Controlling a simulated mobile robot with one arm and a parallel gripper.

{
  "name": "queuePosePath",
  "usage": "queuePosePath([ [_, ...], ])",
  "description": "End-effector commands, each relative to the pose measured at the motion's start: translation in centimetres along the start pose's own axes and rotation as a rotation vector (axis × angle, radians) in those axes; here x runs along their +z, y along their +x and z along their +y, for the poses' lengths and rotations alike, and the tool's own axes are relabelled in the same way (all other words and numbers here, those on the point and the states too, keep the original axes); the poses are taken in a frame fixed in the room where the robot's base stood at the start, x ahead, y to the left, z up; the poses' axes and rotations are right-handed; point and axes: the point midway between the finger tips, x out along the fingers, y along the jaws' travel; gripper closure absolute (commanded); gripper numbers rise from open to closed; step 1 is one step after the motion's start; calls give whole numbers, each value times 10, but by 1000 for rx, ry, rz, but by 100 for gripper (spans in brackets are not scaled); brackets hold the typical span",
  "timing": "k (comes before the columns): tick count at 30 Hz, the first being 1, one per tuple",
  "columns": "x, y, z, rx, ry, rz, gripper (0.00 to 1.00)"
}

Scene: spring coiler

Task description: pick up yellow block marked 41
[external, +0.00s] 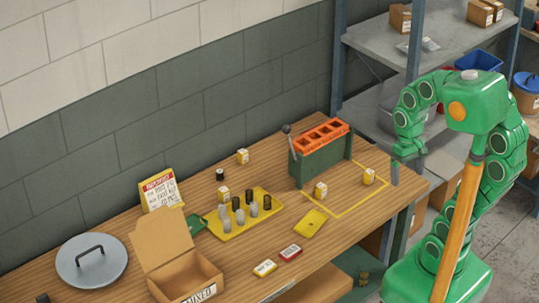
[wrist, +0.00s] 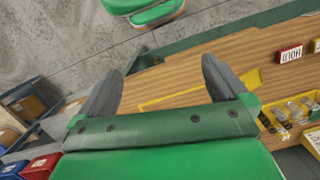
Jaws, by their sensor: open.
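Several small yellow blocks with white faces stand on the wooden table. In the external view one is at the back (external: 242,156), one by the yellow tray (external: 223,194), one in front of the green stand (external: 320,190), and one inside the yellow taped outline (external: 369,176). Their numbers are too small to read, so I cannot tell which is 41. My gripper (external: 395,172) is by the table's right end, near the block in the outline. In the wrist view my gripper (wrist: 160,85) is open and empty, its two grey fingers wide apart.
The green stand with an orange top (external: 322,139) and lever rises behind the outline. The yellow tray (external: 236,231) holds several cylinders. A red label block (external: 290,252), a yellow label block (external: 264,267) and a cardboard box (external: 165,288) are nearer. Shelves (external: 375,42) stand behind right.

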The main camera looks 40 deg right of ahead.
Motion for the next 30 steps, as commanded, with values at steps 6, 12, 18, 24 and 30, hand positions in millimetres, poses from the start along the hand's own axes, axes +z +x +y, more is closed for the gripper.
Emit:
queuePosePath([
  [6, 30, 16, 4, 41, -139, 7, 0],
  [12, 37, 20, 6, 50, -178, 9, 0],
  [18, 37, 20, 6, 50, -177, 9, 22],
  [24, 36, 20, 6, 50, -176, 8, 38],
  [30, 36, 20, 6, 50, -181, 5, 38],
])
